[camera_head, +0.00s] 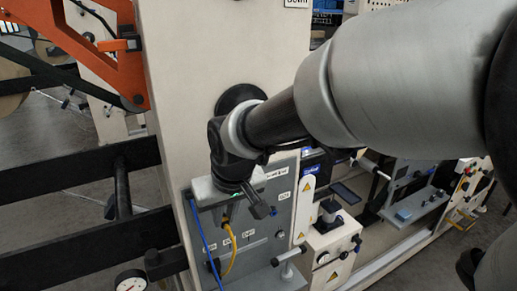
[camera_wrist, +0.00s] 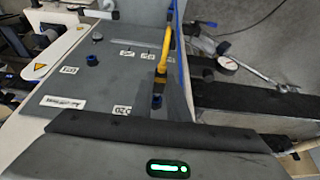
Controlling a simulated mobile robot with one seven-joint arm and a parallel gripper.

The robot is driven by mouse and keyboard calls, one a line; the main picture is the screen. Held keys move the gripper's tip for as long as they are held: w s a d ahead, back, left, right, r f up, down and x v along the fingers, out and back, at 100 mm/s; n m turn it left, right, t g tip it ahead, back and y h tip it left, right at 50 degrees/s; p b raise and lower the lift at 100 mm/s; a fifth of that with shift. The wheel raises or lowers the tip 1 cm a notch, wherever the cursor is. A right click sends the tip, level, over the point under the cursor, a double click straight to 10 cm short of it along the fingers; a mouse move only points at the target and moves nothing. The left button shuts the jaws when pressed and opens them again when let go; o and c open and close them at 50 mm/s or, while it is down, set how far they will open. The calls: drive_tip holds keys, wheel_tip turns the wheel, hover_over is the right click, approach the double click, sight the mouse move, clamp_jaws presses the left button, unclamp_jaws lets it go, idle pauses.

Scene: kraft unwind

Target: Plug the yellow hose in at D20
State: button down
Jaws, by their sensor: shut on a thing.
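The yellow hose (camera_head: 231,245) hangs down the grey panel (camera_head: 262,247), its dark upper end close under my gripper (camera_head: 237,197). In the wrist view the yellow hose (camera_wrist: 163,48) runs to a dark plug (camera_wrist: 157,98) at the edge of my gripper. The D20 label (camera_wrist: 122,109) is just beside that plug, upside down. My gripper is shut on the hose's plug end, but its fingertips are mostly hidden. I cannot tell whether the plug sits in the socket or just in front of it.
A blue hose (camera_head: 204,240) hangs left of the yellow one. A dark port (camera_wrist: 92,60) with its own label (camera_wrist: 69,70) is on the panel. A knob (camera_wrist: 97,37) sticks out nearby. A pressure gauge (camera_head: 131,282) and dark beams (camera_head: 80,237) lie to the left.

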drive_tip(key=shift+w+a, duration=0.3)
drive_tip(key=shift+w, duration=0.2)
drive_tip(key=shift+w+a, duration=0.25)
drive_tip(key=shift+w, duration=0.2)
idle(2.0)
drive_tip(key=c, duration=1.6)
unclamp_jaws()
drive_tip(key=v, duration=1.7)
drive_tip(key=s+d+f+m, duration=0.2)
drive_tip(key=s+d+f, duration=0.1)
drive_tip(key=d, duration=0.4)
drive_tip(key=s+d+f+m+t+h, duration=0.1)
drive_tip(key=s+d+f+m, duration=0.1)
drive_tip(key=d, duration=0.6)
drive_tip(key=s+d+f+m+h, duration=0.1)
drive_tip(key=s+d+f+m, duration=0.1)
drive_tip(key=s+d+f, duration=0.2)
drive_tip(key=shift+s+d+t, duration=0.2)
drive_tip(key=shift+d, duration=0.65)
drive_tip(key=shift+s+d+t, duration=0.15)
drive_tip(key=shift+d+t, duration=0.05)
drive_tip(key=shift+d, duration=0.6)
